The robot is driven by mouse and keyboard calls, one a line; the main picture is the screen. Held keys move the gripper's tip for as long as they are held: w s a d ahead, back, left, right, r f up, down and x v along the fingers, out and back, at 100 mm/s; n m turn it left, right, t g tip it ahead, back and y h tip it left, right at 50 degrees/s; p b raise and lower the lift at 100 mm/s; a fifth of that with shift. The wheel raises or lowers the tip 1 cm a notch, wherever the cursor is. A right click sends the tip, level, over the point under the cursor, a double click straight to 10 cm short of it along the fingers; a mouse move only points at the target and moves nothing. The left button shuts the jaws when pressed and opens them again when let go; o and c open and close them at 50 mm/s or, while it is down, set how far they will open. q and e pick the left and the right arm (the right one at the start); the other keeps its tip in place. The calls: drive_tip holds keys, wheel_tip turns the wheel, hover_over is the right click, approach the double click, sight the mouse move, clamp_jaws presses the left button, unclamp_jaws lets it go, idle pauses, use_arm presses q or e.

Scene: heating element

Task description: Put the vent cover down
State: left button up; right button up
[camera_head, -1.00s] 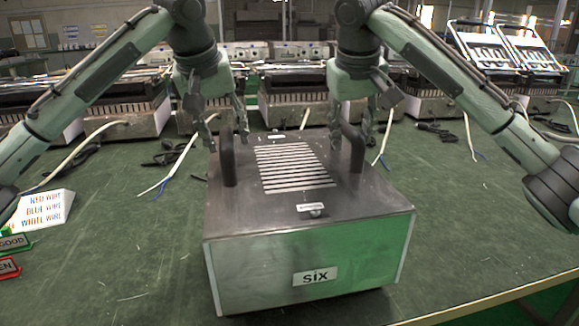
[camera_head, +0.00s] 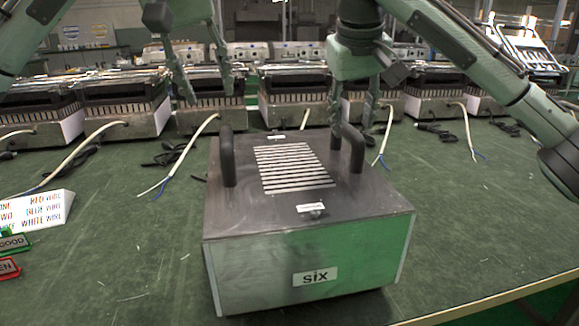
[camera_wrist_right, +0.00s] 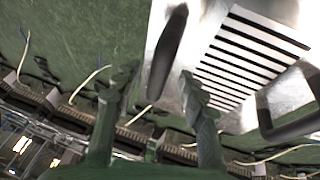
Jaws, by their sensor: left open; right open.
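The vent cover (camera_head: 240,205), a grey metal box top with a slotted grille and a "SIX" label, sits upright on the green table. It has two dark upright handles, a left one (camera_head: 228,160) and a right one (camera_head: 353,150). My left gripper (camera_head: 207,92) is open and empty, raised above and behind the left handle. My right gripper (camera_head: 353,122) is open, its fingertips close to the top of the right handle. In the right wrist view, a dark handle (camera_wrist_right: 168,50) shows just beyond the open fingers, beside the grille (camera_wrist_right: 245,60). Contact cannot be told.
Several similar heater units (camera_head: 120,105) with loose white cables line the back of the green table (camera_head: 110,260). A wire-label sign (camera_head: 40,212) and small green and red tags stand at the left. Free table lies on both sides of the cover.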

drive_tip(key=v, duration=0.8)
drive_tip(key=shift+s, duration=0.1)
